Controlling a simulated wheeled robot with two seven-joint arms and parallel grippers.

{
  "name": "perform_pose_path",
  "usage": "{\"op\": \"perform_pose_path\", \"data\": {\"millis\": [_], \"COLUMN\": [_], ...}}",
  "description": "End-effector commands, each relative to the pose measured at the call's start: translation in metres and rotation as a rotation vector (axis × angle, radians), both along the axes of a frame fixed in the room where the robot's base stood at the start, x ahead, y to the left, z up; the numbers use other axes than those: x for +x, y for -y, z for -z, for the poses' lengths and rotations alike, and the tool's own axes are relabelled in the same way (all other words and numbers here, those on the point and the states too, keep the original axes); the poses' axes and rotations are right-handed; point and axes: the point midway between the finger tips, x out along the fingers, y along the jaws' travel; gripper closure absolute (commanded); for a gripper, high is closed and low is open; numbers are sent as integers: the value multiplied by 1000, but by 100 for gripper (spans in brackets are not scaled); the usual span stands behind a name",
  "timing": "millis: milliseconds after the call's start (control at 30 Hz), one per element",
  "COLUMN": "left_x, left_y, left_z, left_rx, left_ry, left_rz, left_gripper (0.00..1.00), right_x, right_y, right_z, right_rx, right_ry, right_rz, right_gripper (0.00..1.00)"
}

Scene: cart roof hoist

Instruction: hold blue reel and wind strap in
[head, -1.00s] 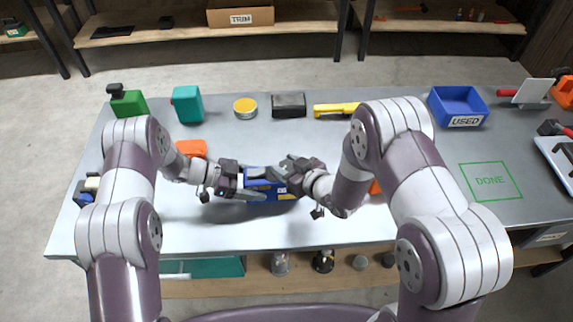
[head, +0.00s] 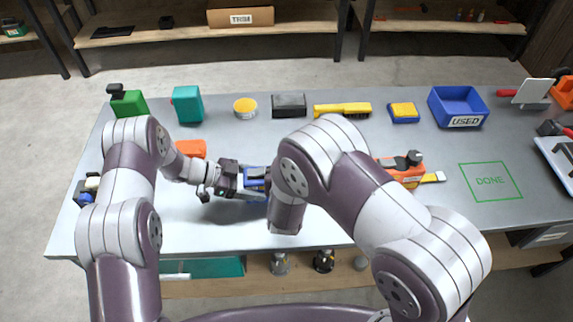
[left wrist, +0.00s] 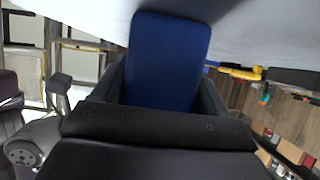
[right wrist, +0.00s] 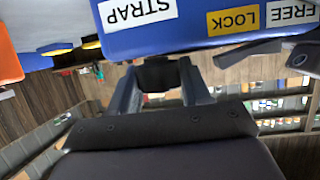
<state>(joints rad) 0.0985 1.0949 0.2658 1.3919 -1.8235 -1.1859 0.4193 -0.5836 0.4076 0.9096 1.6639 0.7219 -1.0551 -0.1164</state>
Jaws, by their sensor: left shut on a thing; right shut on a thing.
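The blue reel (head: 255,183) is over the front middle of the table, partly hidden behind my right arm. My left gripper (head: 240,180) is shut on its left end. The left wrist view shows its blue body (left wrist: 168,60) between the fingers. In the right wrist view the reel (right wrist: 190,30) carries STRAP, LOCK and FREE labels, with a grey lever (right wrist: 262,50) beside it. My right gripper (right wrist: 157,85) is shut on a black knob (right wrist: 157,72) just by the reel. This gripper is hidden in the head view. I cannot make out the reel's strap.
An orange tool (head: 402,168) with a yellow strip lies right of my right arm. A blue USED bin (head: 459,108) and a green DONE square (head: 490,181) are at the right. Green, teal, yellow and black items line the back edge.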

Motion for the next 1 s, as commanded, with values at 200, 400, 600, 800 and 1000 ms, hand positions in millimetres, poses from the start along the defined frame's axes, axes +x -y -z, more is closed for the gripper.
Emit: {"op": "perform_pose_path", "data": {"millis": [200,400,600,800,1000], "left_x": [-1,-1,-2,-2,-2], "left_y": [1,1,1,1,0], "left_z": [0,0,0,0,0], "left_rx": [-1,-1,-1,-1,-1], "left_ry": [-2,-2,-2,-2,-2], "left_rz": [4,5,5,5,5], "left_gripper": [56,56,56,56,56], "right_x": [1,1,1,1,1], "right_y": [-2,-1,0,0,0], "right_z": [-1,-2,-2,-2,-1], "right_rx": [2,4,3,5,4], "right_ry": [5,7,6,4,3], "right_rz": [171,292,365,398,403], "right_gripper": [83,83,83,83,83]}}
